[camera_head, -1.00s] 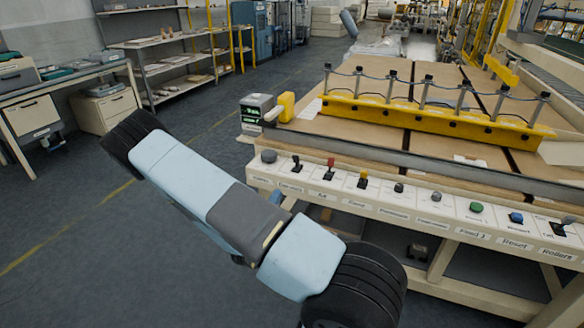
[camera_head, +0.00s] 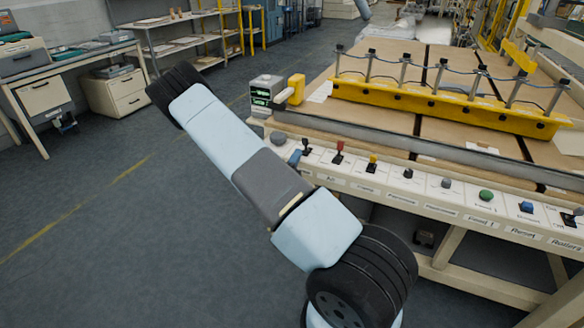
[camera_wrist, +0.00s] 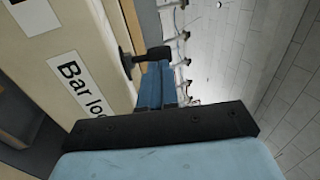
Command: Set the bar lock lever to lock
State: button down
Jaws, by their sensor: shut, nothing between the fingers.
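The bar lock lever (camera_head: 305,146) is a small black lever near the left end of the cream control panel. In the wrist view, the black lever (camera_wrist: 146,55) juts out from the panel beside a white label (camera_wrist: 82,88) reading "Bar lo", its end cut off by my gripper. My gripper (camera_wrist: 156,75) has blue fingers, shut and empty, with the tips right by the lever. I cannot tell whether they touch it. In the head view, my arm hides most of the gripper; a blue part (camera_head: 294,158) shows beside the lever.
A red-topped lever (camera_head: 339,150), a yellow-topped lever (camera_head: 372,162) and several knobs and buttons run along the panel to the right. A grey knob (camera_head: 278,138) is to the left. A small display box (camera_head: 266,95) stands at the table corner. The floor at left is clear.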

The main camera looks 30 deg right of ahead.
aim_at(303, 143)
jog(key=shift+x, duration=1.8)
